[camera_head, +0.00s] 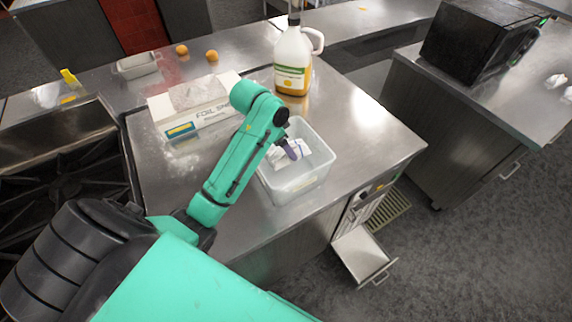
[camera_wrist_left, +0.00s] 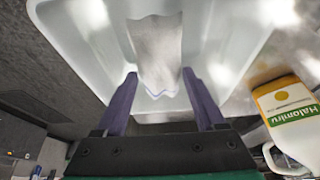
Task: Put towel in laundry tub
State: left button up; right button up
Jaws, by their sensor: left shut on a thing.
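The laundry tub (camera_head: 297,188) is a translucent white bin on the steel counter, near its front edge. In the left wrist view the tub (camera_wrist_left: 85,45) fills most of the picture. The towel (camera_head: 291,159) is a small white cloth with a blue line; it shows inside the tub's outline. In the left wrist view the towel (camera_wrist_left: 157,50) hangs between the purple fingers of my left gripper (camera_wrist_left: 160,75). My left gripper (camera_head: 290,150) is over the tub opening, shut on the towel. Whether the towel touches the tub floor I cannot tell. My right gripper is out of view.
A foil box (camera_head: 190,112) stands left of the tub. A large jug (camera_head: 293,62) stands behind it. A stove (camera_head: 65,165) is at the left. A drawer (camera_head: 362,258) is pulled out below the counter. The counter right of the tub is clear.

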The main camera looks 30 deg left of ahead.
aim_at(274, 152)
pick_arm(q)
jog(key=f, duration=0.3)
jog(key=f+p, duration=0.1)
jog(key=f, duration=0.5)
jog(key=shift+w+a, duration=0.2)
jog(key=shift+w, duration=0.1)
jog(key=shift+f, duration=0.35)
jog(key=shift+s+r, duration=0.1)
jog(key=o, duration=1.3)
jog(key=shift+f, duration=0.2)
jog(key=shift+r, duration=0.25)
jog(key=b+v, duration=0.2)
jog(key=v, duration=1)
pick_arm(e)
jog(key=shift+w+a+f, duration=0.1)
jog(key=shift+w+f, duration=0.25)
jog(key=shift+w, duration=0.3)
pick_arm(q)
jog(key=shift+f, duration=0.1)
